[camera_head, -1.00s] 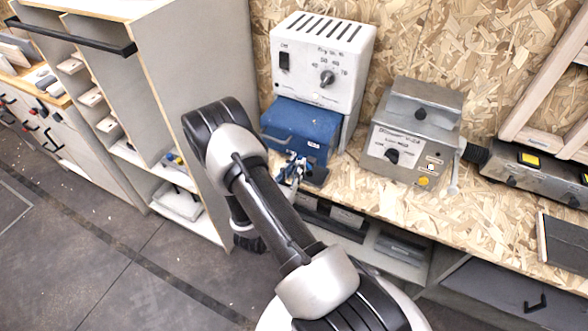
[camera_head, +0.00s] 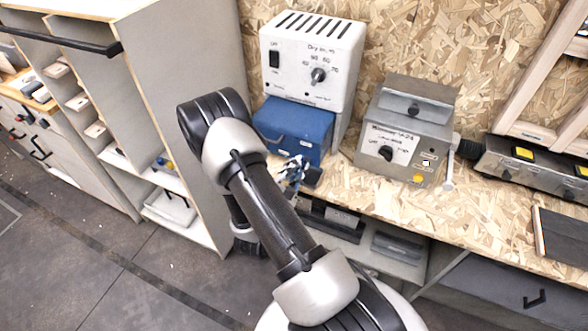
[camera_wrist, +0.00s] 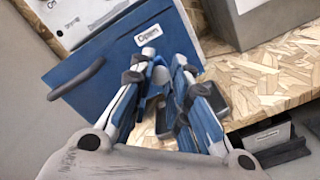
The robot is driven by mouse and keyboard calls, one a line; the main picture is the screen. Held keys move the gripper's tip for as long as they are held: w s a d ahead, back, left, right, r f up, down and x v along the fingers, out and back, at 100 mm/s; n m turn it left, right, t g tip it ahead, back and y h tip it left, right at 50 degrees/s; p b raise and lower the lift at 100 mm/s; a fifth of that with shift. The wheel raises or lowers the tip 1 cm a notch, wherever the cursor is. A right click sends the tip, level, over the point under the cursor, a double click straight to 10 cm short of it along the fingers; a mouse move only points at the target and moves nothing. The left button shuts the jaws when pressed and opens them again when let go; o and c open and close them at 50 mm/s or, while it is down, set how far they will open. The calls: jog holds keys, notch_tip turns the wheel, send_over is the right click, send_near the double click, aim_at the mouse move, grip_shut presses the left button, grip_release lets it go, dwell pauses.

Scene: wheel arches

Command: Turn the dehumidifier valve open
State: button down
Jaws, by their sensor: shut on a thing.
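The dehumidifier is a white box (camera_head: 306,62) with a dial above a blue tank (camera_head: 290,128), on the bench. My gripper (camera_head: 294,170) is at the tank's lower right front. In the wrist view the gripper (camera_wrist: 164,58) has its blue-and-grey fingers closed around a dark grey valve handle (camera_wrist: 216,97), whose end sticks out to the right of the fingers. The same dark handle end (camera_head: 313,177) shows in the head view. A white label reading "Open" (camera_wrist: 148,35) is on the tank just beyond the fingertips. The fingers hide the valve's middle.
A grey machine (camera_head: 405,130) with a knob stands to the right on the chipboard bench (camera_head: 350,185). A dark control unit (camera_head: 535,168) is farther right. A grey shelf unit (camera_head: 200,130) stands close to the left of my arm. Shelves lie below the bench edge.

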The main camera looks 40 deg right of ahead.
jog(key=shift+s+m, duration=0.1)
jog(key=shift+m, duration=0.3)
jog(key=c, duration=1.5)
grip_release()
jog(key=v, duration=1.2)
